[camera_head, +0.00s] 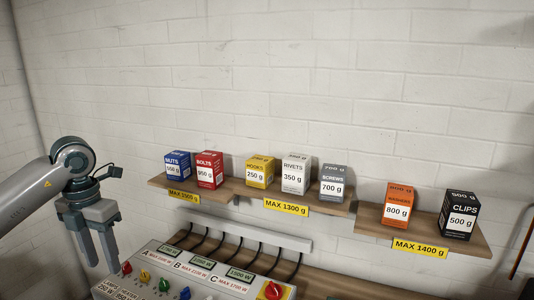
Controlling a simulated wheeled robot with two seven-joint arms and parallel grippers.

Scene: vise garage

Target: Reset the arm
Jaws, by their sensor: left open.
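My left gripper (98,248) comes in from the left on its white and grey arm. It points downward, its two fingers apart with nothing between them. It hangs left of the control panel and below and left of the leftmost shelf, clear of the boxes. My right gripper is not in view.
Below is a control panel (180,275) with coloured knobs and cables. Open air lies before the brick wall.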

